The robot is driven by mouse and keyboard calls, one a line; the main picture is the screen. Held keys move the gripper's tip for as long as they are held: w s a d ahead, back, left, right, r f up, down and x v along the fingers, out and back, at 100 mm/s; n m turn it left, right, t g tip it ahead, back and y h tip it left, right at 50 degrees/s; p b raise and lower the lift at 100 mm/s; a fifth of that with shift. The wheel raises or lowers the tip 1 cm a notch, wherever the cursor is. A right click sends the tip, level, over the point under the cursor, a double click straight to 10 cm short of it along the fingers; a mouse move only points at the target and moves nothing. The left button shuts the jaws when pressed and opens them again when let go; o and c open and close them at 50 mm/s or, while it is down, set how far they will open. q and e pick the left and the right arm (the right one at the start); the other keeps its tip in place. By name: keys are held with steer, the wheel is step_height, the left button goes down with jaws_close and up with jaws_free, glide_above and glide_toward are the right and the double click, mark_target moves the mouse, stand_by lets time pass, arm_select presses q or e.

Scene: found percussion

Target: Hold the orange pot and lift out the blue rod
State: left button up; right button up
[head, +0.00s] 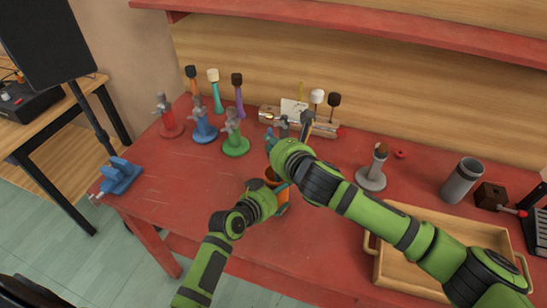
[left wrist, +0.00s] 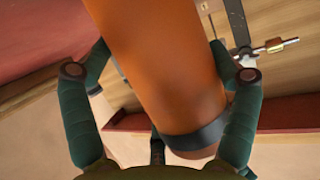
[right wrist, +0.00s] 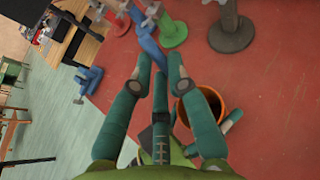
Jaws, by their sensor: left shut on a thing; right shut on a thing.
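The orange pot (head: 272,174) stands near the front of the red table. My left gripper (head: 281,192) has its fingers around the pot; in the left wrist view the orange wall (left wrist: 160,70) fills the space between them. My right gripper (head: 270,142) is up and behind the pot, over the table. In the right wrist view its fingertips (right wrist: 160,62) are together at the end of a slanting blue rod (right wrist: 148,46). The rod is apart from the pot (right wrist: 236,92), whose dark opening shows to the right. My right arm hides much of this in the head view.
Red, blue and green stands (head: 235,146) are at the back left. A grey stand (head: 371,180), a grey cylinder (head: 461,180) and a wooden tray (head: 455,228) are to the right. A blue vise (head: 120,176) is at the left edge. The front left table is clear.

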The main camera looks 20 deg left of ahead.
mark_target(269, 130)
arm_select(q)
steer(key=shift+a+f, duration=0.1)
steer(key=shift+a, duration=0.1)
arm_select(e)
steer(key=shift+r, duration=1.7)
arm_select(q)
steer(key=o, duration=1.1)
steer(key=shift+c, duration=0.2)
